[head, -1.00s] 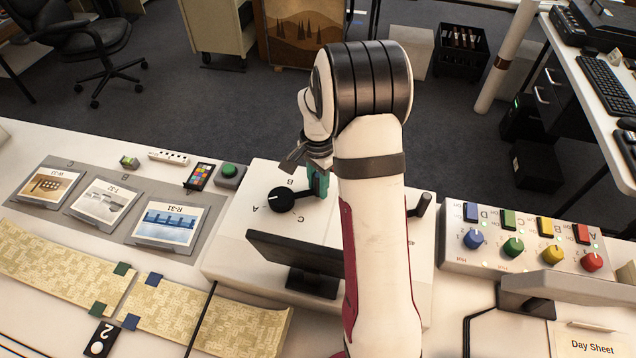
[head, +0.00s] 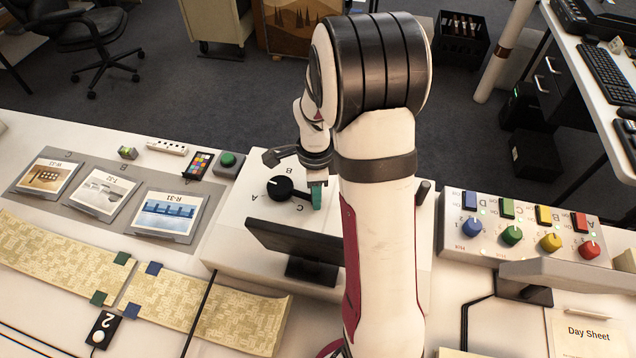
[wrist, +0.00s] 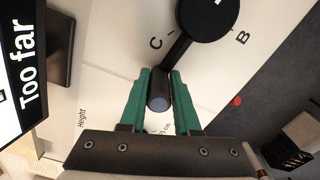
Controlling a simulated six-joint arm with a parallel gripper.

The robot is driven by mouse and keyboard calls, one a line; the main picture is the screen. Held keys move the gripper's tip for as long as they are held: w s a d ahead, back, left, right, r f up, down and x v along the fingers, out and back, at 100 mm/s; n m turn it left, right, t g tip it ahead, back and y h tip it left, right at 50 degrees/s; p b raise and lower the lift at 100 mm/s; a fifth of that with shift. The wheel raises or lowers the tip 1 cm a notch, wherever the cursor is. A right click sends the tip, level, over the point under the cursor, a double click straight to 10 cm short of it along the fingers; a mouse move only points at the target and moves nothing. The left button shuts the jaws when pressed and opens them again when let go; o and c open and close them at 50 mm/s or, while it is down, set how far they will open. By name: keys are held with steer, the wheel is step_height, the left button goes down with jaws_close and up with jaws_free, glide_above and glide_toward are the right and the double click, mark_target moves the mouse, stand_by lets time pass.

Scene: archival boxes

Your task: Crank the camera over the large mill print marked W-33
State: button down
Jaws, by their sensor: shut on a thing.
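The crank is a black round hub (head: 280,189) with an arm, on a white housing marked A, B and C. My gripper (head: 316,194) has its green fingers closed around the crank's upright handle; in the wrist view the handle (wrist: 159,100) sits between the two fingertips (wrist: 158,97). The crank arm points right and slightly toward the near side in the head view. The print marked W-33 (head: 46,178) lies at the far left of a grey strip, by the letter C. A screen in the wrist view (wrist: 33,66) reads "Too far".
Prints T-32 (head: 104,194) and R-31 (head: 166,214) lie beside W-33. The back of a dark monitor (head: 306,250) stands just in front of the crank. A green button (head: 229,161) is to the left. A panel of coloured knobs and switches (head: 522,232) is to the right.

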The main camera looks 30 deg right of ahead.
mark_target(290, 223)
steer(key=a+m, duration=0.1)
steer(key=s+a+m, duration=0.1)
steer(key=m, duration=0.1)
steer(key=a+m, duration=0.1)
steer(key=shift+s+a+m, duration=0.15)
steer(key=shift+s+m, duration=0.1)
steer(key=shift+m, duration=0.05)
steer(key=shift+s+a+m, duration=0.1)
steer(key=shift+a+m, duration=0.9)
steer(key=shift+m, duration=0.2)
steer(key=shift+w+a, duration=0.2)
steer(key=shift+a, duration=0.8)
steer(key=shift+w+a, duration=0.2)
steer(key=shift+a, duration=0.25)
steer(key=shift+w+a, duration=0.2)
steer(key=shift+a, duration=0.25)
steer(key=shift+w+a, duration=0.85)
steer(key=shift+a, duration=0.25)
steer(key=shift+w+a+m, duration=0.2)
steer(key=shift+w+m, duration=0.05)
steer(key=shift+m, duration=0.05)
steer(key=c, duration=0.7)
jaws_free()
steer(key=shift+s, duration=0.2)
